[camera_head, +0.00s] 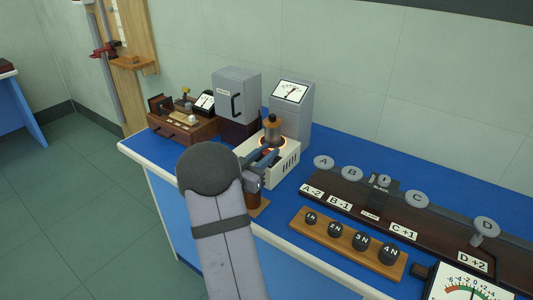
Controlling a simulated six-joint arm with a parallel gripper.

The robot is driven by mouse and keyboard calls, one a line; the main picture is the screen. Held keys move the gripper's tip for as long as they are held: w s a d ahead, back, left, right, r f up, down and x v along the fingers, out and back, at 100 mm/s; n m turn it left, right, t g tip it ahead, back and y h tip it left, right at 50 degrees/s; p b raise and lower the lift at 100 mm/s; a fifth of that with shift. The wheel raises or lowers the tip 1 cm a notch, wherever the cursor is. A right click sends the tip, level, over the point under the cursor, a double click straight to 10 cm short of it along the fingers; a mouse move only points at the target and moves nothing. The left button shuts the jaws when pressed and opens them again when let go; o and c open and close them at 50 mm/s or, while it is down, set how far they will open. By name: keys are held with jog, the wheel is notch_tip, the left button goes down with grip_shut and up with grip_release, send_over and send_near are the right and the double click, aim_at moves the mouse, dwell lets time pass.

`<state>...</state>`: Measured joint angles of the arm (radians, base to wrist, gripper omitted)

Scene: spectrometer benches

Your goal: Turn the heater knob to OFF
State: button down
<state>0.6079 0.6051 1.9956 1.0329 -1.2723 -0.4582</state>
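The heater appears to be the white box (281,177) with dark vent slots and an orange-glowing top, on the blue bench at the picture's centre. A copper-coloured cylinder with a dark top (272,130) stands over the glowing top. My gripper (264,158), with blue-grey fingers, is at the front of this box, overlapping its top and front in the picture. Whether it touches the box, and whether the fingers are open or shut, I cannot tell. No knob or OFF mark can be made out; my gripper and arm cover part of the heater's front.
A grey meter box (290,112) stands behind the heater, a grey cabinet (236,92) behind left. A wooden instrument (183,128) is at the left. A lettered rail (330,192) and a weight rack (320,236) lie at right.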

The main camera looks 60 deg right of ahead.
aim_at(266, 151)
jog(key=shift+n+t+b, duration=0.4)
jog(key=shift+n+t, duration=0.1)
jog(key=shift+t, duration=0.1)
jog(key=n+t+y+b, duration=0.1)
jog(key=n+t+b, duration=0.1)
jog(key=t, duration=0.1)
jog(key=n+t+y+b, duration=0.1)
jog(key=n+t+b, duration=0.1)
jog(key=t, duration=0.2)
jog(key=shift+s+d+f, duration=0.1)
jog(key=shift+s+f, duration=0.1)
jog(key=shift+r+n+t+y+b, duration=0.1)
jog(key=shift+n+t+y+b, duration=0.85)
jog(key=shift+n+t, duration=0.4)
jog(key=shift+w+n+t+y, duration=0.1)
jog(key=shift+n+t+y, duration=0.35)
jog(key=shift+t, duration=0.2)
jog(key=shift+w+r+t+b, duration=0.1)
jog(key=shift+t+b, duration=0.2)
jog(key=c, duration=1.5)
grip_release()
jog(key=shift+r, duration=0.15)
notch_tip(266, 151, up, 10)
jog(key=shift+f+p, duration=0.1)
jog(key=shift+p, duration=0.55)
